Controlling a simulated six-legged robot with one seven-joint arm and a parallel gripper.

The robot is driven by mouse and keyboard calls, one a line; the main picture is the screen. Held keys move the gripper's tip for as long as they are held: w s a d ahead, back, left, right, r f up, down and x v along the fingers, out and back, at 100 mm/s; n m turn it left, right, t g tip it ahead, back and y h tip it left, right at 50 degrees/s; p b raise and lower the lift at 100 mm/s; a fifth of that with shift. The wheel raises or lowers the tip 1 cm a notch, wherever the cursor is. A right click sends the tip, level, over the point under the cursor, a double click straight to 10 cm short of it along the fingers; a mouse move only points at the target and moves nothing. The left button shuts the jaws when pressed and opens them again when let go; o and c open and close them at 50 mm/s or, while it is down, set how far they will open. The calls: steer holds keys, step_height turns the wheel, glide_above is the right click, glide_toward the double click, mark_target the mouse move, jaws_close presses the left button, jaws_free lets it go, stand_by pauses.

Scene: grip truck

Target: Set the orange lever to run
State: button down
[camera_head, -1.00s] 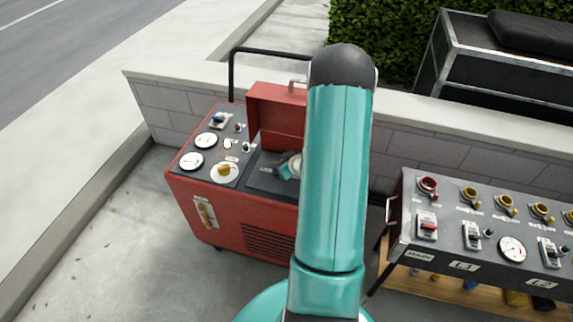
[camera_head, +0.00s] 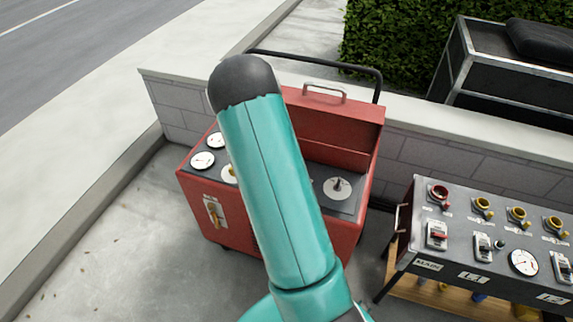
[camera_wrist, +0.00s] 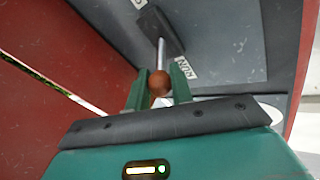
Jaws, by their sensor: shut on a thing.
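The orange lever's round orange-brown knob (camera_wrist: 159,83) sits between the two green fingers of my gripper (camera_wrist: 159,73) in the wrist view. The gripper is shut on it. The lever's bare metal shaft rises from a dark slot plate (camera_wrist: 159,30) on the grey panel. A white RUN label (camera_wrist: 187,70) lies beside the shaft, upside down in this view. In the head view the red machine (camera_head: 330,120) stands against the low wall, and my arm hides the lever and gripper there.
The machine's raised red lid is close beside my gripper in the wrist view (camera_wrist: 60,60). Its panel has white gauges (camera_head: 202,160) and a round dial (camera_head: 338,187). A second grey control panel (camera_head: 480,225) stands at the right. Open pavement (camera_head: 110,240) lies at the left.

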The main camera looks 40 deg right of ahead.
steer(key=shift+w+a+f, duration=0.1)
stand_by(0.5)
steer(key=c, duration=1.3)
jaws_free()
steer(key=shift+o, duration=0.2)
steer(key=v, duration=1.3)
steer(key=shift+a+r, duration=0.25)
steer(key=shift+r, duration=0.1)
steer(key=shift+w, duration=0.1)
